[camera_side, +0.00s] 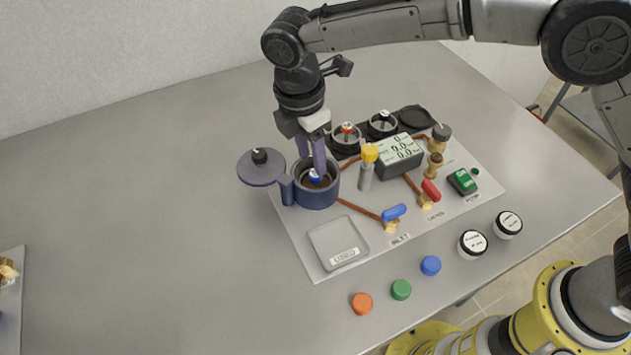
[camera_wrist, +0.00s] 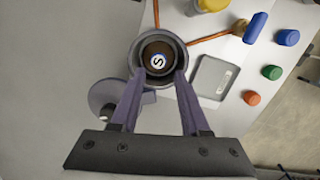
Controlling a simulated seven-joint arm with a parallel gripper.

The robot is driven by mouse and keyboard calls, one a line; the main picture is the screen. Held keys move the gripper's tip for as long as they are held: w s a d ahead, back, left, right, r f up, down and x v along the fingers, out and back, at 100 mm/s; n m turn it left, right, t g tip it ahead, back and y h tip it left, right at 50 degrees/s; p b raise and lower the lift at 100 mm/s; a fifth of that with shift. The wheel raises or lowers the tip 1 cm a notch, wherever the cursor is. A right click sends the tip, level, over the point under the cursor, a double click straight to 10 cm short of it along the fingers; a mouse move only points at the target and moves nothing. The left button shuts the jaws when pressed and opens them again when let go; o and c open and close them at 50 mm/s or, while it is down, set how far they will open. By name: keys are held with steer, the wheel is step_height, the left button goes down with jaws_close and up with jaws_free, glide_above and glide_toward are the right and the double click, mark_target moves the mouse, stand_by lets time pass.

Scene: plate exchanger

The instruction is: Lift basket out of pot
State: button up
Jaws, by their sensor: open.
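The pot (camera_side: 316,191) is a dark blue cup at the board's left edge, with its round lid (camera_side: 262,169) swung open to the left. The basket (camera_side: 315,183) sits inside the pot, brown within, with a blue and white knob at its centre. In the wrist view the pot (camera_wrist: 137,62) surrounds the basket (camera_wrist: 158,75), whose knob is marked with an S. My gripper (camera_side: 318,170) points down over the pot. In the wrist view the fingers of my gripper (camera_wrist: 159,78) are apart, reaching to either side of the knob; contact cannot be told.
Two more dark cups (camera_side: 346,140) with knobs stand behind to the right. A yellow-topped post (camera_side: 367,165) and a grey display (camera_side: 400,153) are close right. A grey tray marked USED (camera_side: 338,243) lies in front.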

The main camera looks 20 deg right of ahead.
mark_target(315, 181)
steer(key=f, duration=0.3)
steer(key=d+f, duration=0.1)
steer(key=shift+w+f, duration=0.25)
steer(key=shift+f, duration=0.15)
jaws_close()
